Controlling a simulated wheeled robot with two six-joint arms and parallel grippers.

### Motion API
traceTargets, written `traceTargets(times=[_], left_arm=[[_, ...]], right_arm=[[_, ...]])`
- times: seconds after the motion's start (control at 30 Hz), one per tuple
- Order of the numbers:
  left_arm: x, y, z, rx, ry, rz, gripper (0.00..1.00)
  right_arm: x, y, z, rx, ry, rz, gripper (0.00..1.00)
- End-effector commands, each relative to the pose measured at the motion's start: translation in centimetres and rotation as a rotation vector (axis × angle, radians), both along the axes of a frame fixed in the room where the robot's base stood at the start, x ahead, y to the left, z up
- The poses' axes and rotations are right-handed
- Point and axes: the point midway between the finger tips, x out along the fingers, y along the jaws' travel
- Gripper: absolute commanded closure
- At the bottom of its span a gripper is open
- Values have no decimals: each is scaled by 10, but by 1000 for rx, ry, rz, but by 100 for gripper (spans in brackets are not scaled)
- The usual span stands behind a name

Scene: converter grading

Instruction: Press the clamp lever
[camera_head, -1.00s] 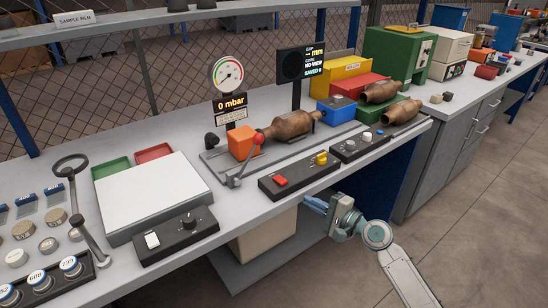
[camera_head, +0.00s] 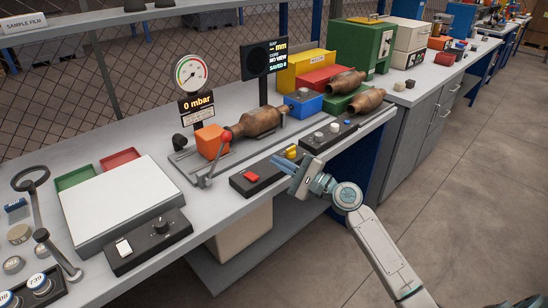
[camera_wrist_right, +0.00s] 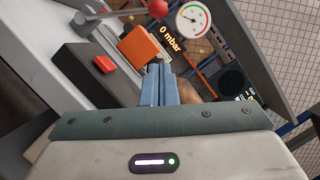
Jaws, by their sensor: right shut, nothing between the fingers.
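The clamp lever is a grey metal arm with a red ball knob (camera_head: 226,136). It stands tilted in front of the orange block (camera_head: 209,141), its pivot near the bench's front. In the right wrist view, the red knob (camera_wrist_right: 158,6) shows at the top, beyond the fingers. My left gripper is not in view.
A brown converter (camera_head: 257,121) lies right of the orange block. A pressure dial (camera_head: 192,73) above a display reads 0 mbar. A black box with a red button (camera_head: 251,177) sits in front of the lever. A white plate (camera_head: 120,200) is to the left.

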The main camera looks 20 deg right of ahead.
Motion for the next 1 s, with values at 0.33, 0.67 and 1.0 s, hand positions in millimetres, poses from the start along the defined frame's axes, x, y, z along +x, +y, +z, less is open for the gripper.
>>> traceTargets(times=[0.33, 0.67, 1.0], left_arm=[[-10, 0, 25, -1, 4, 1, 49], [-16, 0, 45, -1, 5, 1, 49], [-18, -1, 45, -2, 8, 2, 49]], right_arm=[[60, 41, 18, 5, 0, 0, 100], [72, 75, 35, 0, -1, 1, 100], [73, 79, 35, -1, 0, 0, 100]])
